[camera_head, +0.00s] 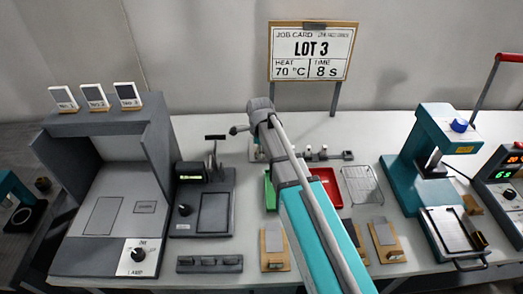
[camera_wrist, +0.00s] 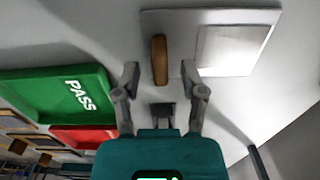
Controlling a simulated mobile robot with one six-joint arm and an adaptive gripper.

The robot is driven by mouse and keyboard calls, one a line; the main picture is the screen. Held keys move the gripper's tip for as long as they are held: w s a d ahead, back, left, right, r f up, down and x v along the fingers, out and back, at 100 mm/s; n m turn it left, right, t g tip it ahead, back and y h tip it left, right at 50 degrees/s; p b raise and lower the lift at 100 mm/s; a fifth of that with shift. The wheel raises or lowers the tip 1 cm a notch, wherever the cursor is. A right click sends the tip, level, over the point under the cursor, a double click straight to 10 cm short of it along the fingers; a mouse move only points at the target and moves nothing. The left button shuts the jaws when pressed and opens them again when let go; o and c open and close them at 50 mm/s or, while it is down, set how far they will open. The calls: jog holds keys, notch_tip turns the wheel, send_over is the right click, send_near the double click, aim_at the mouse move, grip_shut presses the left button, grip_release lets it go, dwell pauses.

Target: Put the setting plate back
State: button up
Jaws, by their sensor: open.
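In the wrist view, my gripper (camera_wrist: 160,76) is open, with its two fingers apart. A brown upright grip (camera_wrist: 160,60) stands between and just beyond the fingertips, with no clear contact. It is at one side of a pale flat plate (camera_wrist: 185,24) that carries a lighter square panel (camera_wrist: 232,50). This looks like the setting plate, but no label shows. In the head view, my arm reaches to the back of the bench and hides most of the gripper area, so the plate cannot be made out there.
A green PASS tray (camera_wrist: 60,95) and a red tray (camera_wrist: 85,138) lie left of my gripper in the wrist view. The head view shows a wire rack (camera_head: 362,184), a teal press (camera_head: 428,150), a grey lamp booth (camera_head: 110,190) and a LOT 3 card (camera_head: 311,50).

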notch_tip(320, 180, up, 10)
jog(key=p, duration=0.9)
jog(key=shift+r+p, duration=0.15)
jog(key=shift+p, duration=0.15)
jog(key=shift+s, duration=0.1)
dwell(0.3)
jog(key=s+d+n, duration=1.5)
jog(key=s+n, duration=0.1)
jog(key=n, duration=0.2)
jog(key=shift+s, duration=0.3)
